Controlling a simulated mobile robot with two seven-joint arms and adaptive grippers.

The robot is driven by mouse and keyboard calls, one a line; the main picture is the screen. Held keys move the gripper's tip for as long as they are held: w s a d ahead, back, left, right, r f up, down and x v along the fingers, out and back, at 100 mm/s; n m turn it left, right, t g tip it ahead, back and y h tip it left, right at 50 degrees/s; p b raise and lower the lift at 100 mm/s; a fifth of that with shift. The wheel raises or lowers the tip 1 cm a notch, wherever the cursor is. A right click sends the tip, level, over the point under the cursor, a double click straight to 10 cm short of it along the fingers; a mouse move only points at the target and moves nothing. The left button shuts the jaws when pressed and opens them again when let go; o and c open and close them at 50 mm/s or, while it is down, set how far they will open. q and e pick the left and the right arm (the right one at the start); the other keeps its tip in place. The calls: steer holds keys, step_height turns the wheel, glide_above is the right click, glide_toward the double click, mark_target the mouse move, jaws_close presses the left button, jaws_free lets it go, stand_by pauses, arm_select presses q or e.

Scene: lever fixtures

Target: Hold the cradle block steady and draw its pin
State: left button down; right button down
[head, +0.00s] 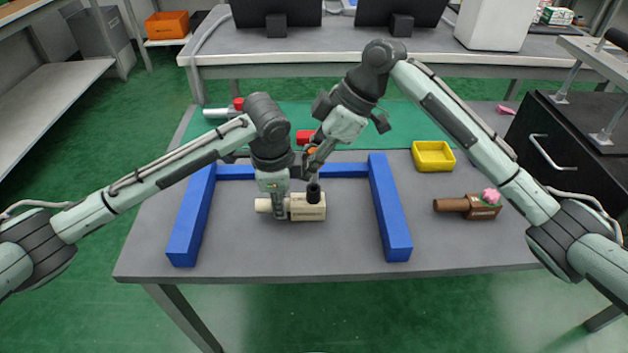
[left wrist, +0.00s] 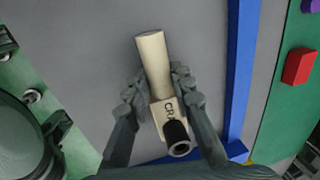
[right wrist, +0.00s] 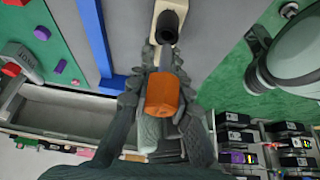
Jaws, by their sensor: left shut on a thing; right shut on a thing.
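The cream cradle block (head: 309,212) lies inside the blue frame, its round stub pointing left and its black collar (head: 313,193) upright. It also shows in the left wrist view (left wrist: 153,60). My left gripper (head: 278,212) is shut on it from above, around where the stub meets the body. My right gripper (head: 312,160) is above the collar, shut on the pin's orange head (right wrist: 162,93). The pin's grey shaft (right wrist: 165,58) points toward the collar. The collar's mouth (left wrist: 180,149) looks open, and the pin appears apart from it. My fingers partly hide the pin.
A blue three-sided frame (head: 390,215) surrounds the block, open toward the front. A brown block (head: 484,212) with a pink top lies to the right. A yellow tray (head: 433,155) stands behind it. A green mat (head: 400,125) with red pieces covers the back.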

arm_select(q)
steer(key=shift+s+d+f, duration=0.1)
steer(key=shift+s+f, duration=0.1)
steer(key=shift+f, duration=0.1)
arm_select(e)
steer(key=shift+a+r, duration=0.4)
steer(key=shift+r, duration=0.25)
arm_select(q)
steer(key=shift+s+f, duration=0.1)
steer(key=c, duration=1.2)
jaws_free()
steer(key=shift+d, duration=0.15)
arm_select(e)
step_height(320, 180, up, 2)
arm_select(q)
steer(key=shift+w+a+v, duration=0.1)
steer(key=shift+w+v, duration=0.05)
steer(key=shift+v, duration=1.3)
steer(key=shift+w+a+v, duration=0.1)
steer(key=shift+w+v, duration=0.05)
steer(key=shift+v, duration=1.35)
steer(key=shift+w+a+v, duration=0.1)
steer(key=shift+w+v, duration=0.05)
steer(key=shift+v, duration=1.3)
arm_select(e)
steer(key=shift+d+f, duration=0.2)
steer(key=shift+f, duration=0.2)
